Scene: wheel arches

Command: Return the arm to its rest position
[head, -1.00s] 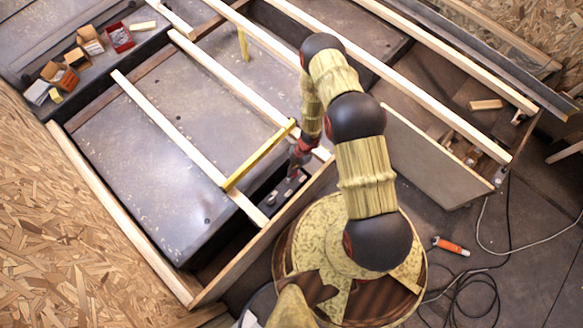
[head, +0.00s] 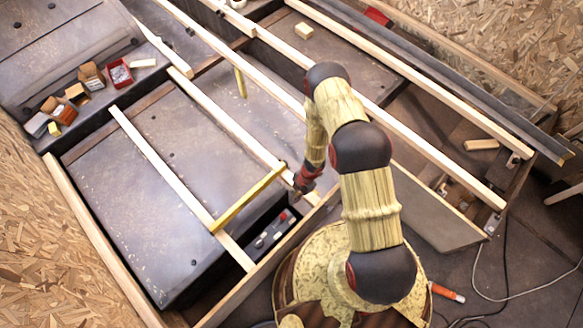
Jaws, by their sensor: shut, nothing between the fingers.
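My arm rises from its round base and bends over at the top, in the middle of the head view. Its black and yellow links hang down on the left side to my gripper (head: 298,192). My gripper is small in the view and points down near the front end of the wooden battens. It is shut and holds nothing. It is close to the end of a yellow strip (head: 246,199) that lies across two battens; I cannot tell whether they touch.
Pale battens (head: 230,124) run over dark panels. Small boxes (head: 92,75) and a red tray (head: 118,73) stand at upper left. Chipboard walls (head: 52,230) flank the space. An orange-and-white tube (head: 447,292) and cables (head: 478,309) lie on the floor at right.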

